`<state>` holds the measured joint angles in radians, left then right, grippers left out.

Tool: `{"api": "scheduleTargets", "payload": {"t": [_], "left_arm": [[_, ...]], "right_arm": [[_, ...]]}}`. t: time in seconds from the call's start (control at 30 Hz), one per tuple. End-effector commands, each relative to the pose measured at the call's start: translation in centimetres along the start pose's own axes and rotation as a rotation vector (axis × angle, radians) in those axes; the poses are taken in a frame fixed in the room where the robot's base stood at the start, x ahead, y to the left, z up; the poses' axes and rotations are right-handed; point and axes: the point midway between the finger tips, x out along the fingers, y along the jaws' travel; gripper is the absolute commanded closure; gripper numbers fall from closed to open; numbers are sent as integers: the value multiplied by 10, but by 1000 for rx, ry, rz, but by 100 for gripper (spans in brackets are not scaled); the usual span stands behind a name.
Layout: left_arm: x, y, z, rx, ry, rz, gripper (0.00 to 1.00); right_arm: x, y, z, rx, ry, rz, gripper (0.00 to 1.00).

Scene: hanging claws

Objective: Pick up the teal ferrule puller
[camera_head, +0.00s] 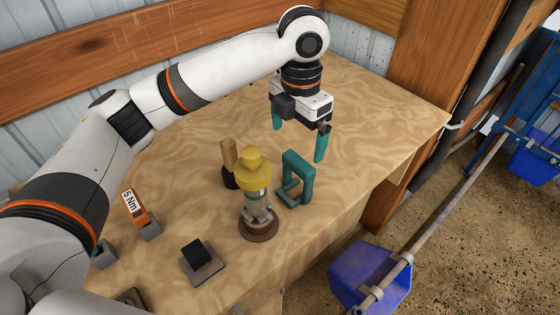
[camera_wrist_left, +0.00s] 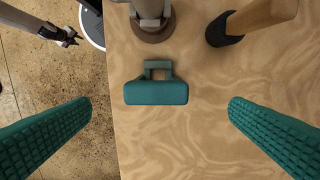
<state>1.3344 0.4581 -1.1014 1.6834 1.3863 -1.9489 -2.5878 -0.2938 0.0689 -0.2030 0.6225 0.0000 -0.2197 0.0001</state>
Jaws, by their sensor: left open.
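The teal ferrule puller (camera_head: 305,180) stands upright on the wooden table near its right edge, a blocky frame with an opening. In the left wrist view the puller (camera_wrist_left: 156,93) is seen from above, a teal bar with a grey-green bracket behind it. My left gripper (camera_head: 299,138) points down above the puller, its teal fingers spread wide and empty. In the wrist view the fingers lie on either side of the puller, apart from it. A pale arm with a dark end (camera_wrist_left: 66,37) at the wrist view's top left may be my right gripper; its jaws are too small to read.
A yellow-topped figure-like tool (camera_head: 255,175) on a round brown base (camera_head: 259,229) stands close beside the puller. A wooden-handled tool (camera_head: 229,158) is behind it. An orange "5 Nm" tool (camera_head: 134,207) and a black block (camera_head: 196,254) sit left. Blue bins (camera_head: 368,277) are beyond the table edge.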

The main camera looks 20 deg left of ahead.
Motion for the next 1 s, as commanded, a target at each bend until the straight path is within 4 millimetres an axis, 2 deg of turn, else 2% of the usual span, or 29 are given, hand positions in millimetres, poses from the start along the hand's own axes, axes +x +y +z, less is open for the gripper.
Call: {"api": "scheduleTargets", "payload": {"t": [0.3, 0.57, 0.8, 1.0], "left_arm": [[51, 0, 1, 0, -3, 3, 0], [71, -1, 0, -2, -3, 1, 0], [107, -4, 0, -1, -3, 1, 0], [116, -4, 0, 1, 0, 0, 0]], "right_arm": [[-15, -13, -10, -3, 16, -15, 64], [-22, -16, -12, -3, 20, -19, 64], [-35, -6, -5, 2, 12, -7, 64], [-35, -2, -4, 2, 10, -2, 64]]}}
